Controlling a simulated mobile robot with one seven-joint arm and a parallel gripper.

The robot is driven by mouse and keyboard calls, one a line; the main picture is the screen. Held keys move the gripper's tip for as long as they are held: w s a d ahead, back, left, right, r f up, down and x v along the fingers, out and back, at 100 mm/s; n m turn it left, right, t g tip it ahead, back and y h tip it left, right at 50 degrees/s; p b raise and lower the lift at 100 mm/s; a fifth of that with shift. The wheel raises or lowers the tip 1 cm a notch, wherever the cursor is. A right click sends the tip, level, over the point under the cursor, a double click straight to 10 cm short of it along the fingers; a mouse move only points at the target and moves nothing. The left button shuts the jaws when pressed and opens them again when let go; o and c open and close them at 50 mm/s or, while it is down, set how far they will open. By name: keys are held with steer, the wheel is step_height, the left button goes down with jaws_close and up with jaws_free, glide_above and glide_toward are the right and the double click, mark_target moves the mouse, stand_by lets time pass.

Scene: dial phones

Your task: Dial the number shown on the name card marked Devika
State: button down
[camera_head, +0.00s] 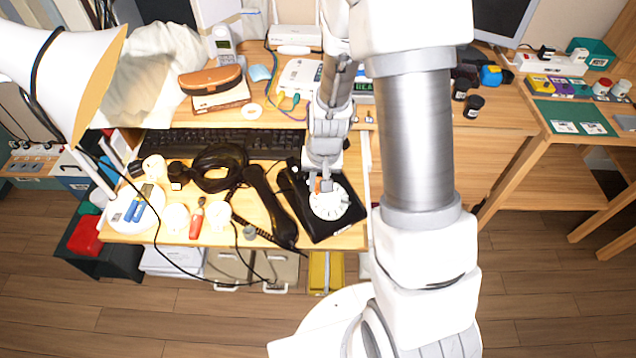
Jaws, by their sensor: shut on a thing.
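A black rotary phone (345,228) lies on the wooden desk, with a white round dial (330,203) on its top. Its black handset (270,208) lies off to the left on the desk. My gripper (323,184) points down over the upper edge of the dial. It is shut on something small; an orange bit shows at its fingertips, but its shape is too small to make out. Whether the tip touches the dial cannot be told. No card marked Devika can be read; small white cards (563,127) lie on a green mat at the right.
A keyboard (235,143), a coiled black cable (218,167), a red-handled tool (197,218) and a white lamp (62,75) crowd the desk left of the phone. A router (300,75) and a cordless phone (224,45) stand behind. My arm hides the middle right.

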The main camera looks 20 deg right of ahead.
steer(key=shift+w+d+r, duration=0.1)
steer(key=shift+w+d, duration=0.3)
steer(key=shift+d, duration=0.15)
steer(key=shift+w+d, duration=0.25)
steer(key=shift+d, duration=0.3)
steer(key=shift+d+b, duration=0.4)
steer(key=shift+d, duration=0.25)
